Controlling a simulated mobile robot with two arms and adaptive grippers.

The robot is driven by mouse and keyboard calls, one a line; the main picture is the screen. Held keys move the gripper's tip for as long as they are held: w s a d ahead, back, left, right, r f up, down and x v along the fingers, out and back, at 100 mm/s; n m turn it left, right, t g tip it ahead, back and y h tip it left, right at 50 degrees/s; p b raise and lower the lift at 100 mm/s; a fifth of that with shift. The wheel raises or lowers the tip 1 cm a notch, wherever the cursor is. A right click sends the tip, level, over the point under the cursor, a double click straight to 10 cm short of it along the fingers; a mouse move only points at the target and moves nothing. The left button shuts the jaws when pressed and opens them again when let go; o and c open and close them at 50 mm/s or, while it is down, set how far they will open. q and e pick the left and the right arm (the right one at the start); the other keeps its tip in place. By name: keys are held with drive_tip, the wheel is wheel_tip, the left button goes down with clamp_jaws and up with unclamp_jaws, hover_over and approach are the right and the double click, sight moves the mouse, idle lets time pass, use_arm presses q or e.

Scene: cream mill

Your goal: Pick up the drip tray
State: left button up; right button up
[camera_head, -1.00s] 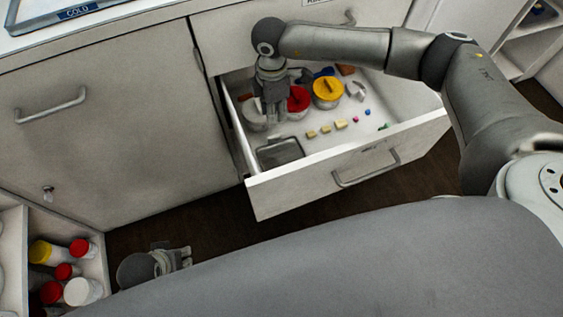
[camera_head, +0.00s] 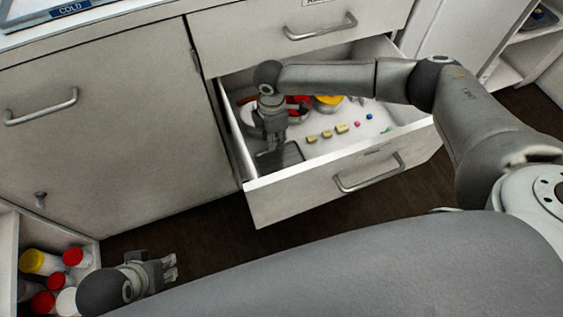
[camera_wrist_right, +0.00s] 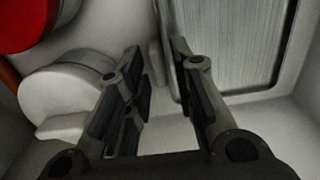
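The drip tray (camera_head: 291,153) is a grey, ribbed, shallow metal tray in the front left corner of the open drawer. My right gripper (camera_head: 271,144) reaches down into the drawer and hides part of the tray. In the right wrist view the drip tray (camera_wrist_right: 235,40) fills the upper right. There my right gripper (camera_wrist_right: 158,55) is open, with one finger over the tray's near-side rim and the other to its left. I cannot tell if they touch. My left gripper (camera_head: 168,267) is low at left, outside the drawer, its fingers apart.
The drawer (camera_head: 330,172) also holds a white round container (camera_wrist_right: 70,95), a red lid (camera_wrist_right: 30,20), a yellow-lidded container (camera_head: 328,101) and several small coloured blocks (camera_head: 327,134). The drawer walls are close to the tray. A shelf with several bottles (camera_head: 45,262) is at lower left.

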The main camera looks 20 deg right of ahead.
wheel_tip(320, 180, down, 2)
clamp_jaws()
idle(0.4)
